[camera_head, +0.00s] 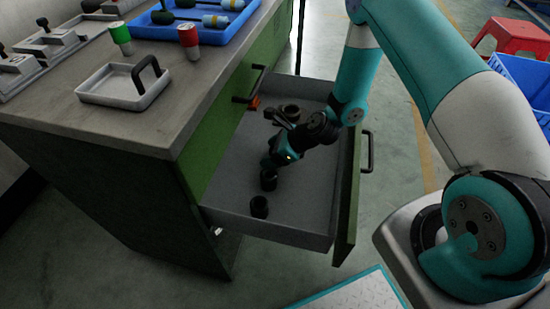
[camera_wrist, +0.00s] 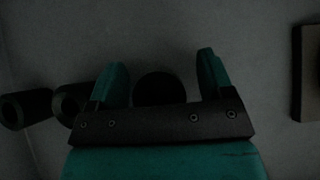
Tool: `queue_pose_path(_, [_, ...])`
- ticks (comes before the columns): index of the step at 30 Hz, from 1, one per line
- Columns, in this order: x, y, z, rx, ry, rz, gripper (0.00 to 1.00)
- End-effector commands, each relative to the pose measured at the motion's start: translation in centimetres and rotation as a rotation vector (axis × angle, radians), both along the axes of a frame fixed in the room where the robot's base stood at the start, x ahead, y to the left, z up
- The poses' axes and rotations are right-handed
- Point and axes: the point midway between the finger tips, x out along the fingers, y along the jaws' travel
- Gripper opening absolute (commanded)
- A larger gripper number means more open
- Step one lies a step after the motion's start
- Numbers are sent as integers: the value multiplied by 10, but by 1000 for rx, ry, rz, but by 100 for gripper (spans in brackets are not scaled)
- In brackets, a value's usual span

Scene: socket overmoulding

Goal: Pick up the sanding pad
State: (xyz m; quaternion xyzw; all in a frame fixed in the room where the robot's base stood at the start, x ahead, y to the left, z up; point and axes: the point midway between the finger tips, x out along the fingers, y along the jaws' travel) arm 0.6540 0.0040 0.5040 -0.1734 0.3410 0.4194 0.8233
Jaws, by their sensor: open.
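My gripper (camera_head: 272,160) is low inside the open drawer (camera_head: 230,185), pointing down. In the wrist view, its two teal fingers (camera_wrist: 162,72) are apart. A dark round thing (camera_wrist: 157,88) shows between them, too dark to name, and I cannot tell whether they touch it. A block with a pale face and brown side (camera_wrist: 306,75) lies to the right of the fingers in the wrist view. I cannot tell which of these, if either, is the sanding pad. The arm hides part of the drawer in the head view.
Black hollow cylinders stand in the drawer, one near its front corner (camera_head: 259,207) and one close by the gripper (camera_head: 268,181). A small orange piece (camera_head: 254,103) and a dark ring (camera_head: 290,112) lie farther back. Drawer walls surround the gripper; the cabinet top (camera_head: 165,120) is at left.

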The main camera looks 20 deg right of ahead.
Motion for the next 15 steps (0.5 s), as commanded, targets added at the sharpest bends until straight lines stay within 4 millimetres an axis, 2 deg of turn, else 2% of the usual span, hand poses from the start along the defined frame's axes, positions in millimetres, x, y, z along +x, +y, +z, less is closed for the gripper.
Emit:
queue_pose_path(6, [0, 0, 0, 0, -1, -1, 74])
queue_pose_path(13, [0, 0, 0, 0, 0, 0, 21])
queue_pose_path(15, [0, 0, 0, 0, 0, 0, 21])
